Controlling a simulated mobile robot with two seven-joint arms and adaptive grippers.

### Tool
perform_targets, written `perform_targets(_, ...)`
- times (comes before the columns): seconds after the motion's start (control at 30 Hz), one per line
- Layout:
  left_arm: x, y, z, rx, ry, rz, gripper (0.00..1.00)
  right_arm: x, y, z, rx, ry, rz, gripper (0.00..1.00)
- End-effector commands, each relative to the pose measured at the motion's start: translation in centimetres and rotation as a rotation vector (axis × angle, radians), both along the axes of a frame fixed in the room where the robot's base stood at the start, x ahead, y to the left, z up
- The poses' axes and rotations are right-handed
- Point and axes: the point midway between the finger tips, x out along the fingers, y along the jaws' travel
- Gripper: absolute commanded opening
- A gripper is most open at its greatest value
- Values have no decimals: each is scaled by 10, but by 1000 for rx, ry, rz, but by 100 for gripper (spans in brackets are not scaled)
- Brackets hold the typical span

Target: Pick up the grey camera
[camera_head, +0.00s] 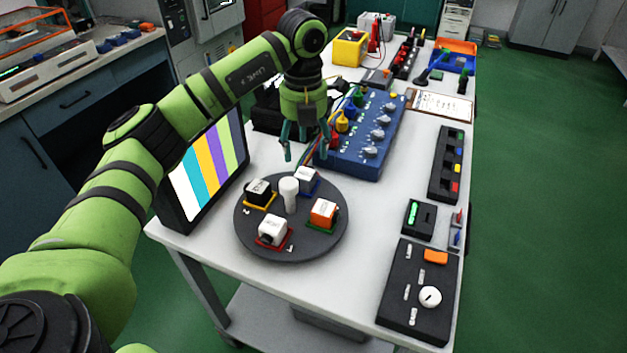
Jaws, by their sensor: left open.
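A round dark turntable (290,248) with a white centre post (289,193) carries several small cameras. A light grey-white camera (306,176) sits on a blue mount at its far side. A white camera (271,230) sits on a red mount at its near left. Both are pale, and I cannot tell for sure which is the grey one. A black camera (257,191) is on a yellow mount and an orange one (323,211) on a green mount. My left gripper (306,152) points down, open and empty, above the blue-mount camera and apart from it. My right gripper is not in view.
A monitor (208,160) with colour bars stands left of the turntable. A blue knob box (362,140) with coloured plugs is behind it. A black panel (418,293) and small dark boxes line the right table edge. Bare tabletop lies right of the turntable.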

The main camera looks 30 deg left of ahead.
Motion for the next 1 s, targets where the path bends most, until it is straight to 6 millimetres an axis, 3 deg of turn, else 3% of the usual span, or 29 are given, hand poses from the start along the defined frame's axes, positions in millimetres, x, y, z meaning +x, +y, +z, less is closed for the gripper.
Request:
perform_targets(0.13, -1, 0, -13, 0, 3, -1, 67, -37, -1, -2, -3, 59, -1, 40)
perform_targets(0.27, -1, 0, -26, 0, 3, -2, 67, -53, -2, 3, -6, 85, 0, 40)
perform_targets(0.57, -4, 0, -68, -1, 3, -3, 67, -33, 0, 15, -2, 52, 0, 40)
perform_targets(0.83, -3, 0, -73, -2, -1, -3, 67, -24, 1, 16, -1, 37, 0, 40)
perform_targets(0.87, -3, 0, -73, -2, 0, -3, 63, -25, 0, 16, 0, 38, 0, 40)
perform_targets(1.0, -3, -1, -73, -2, 0, -3, 7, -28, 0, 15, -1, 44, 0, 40)
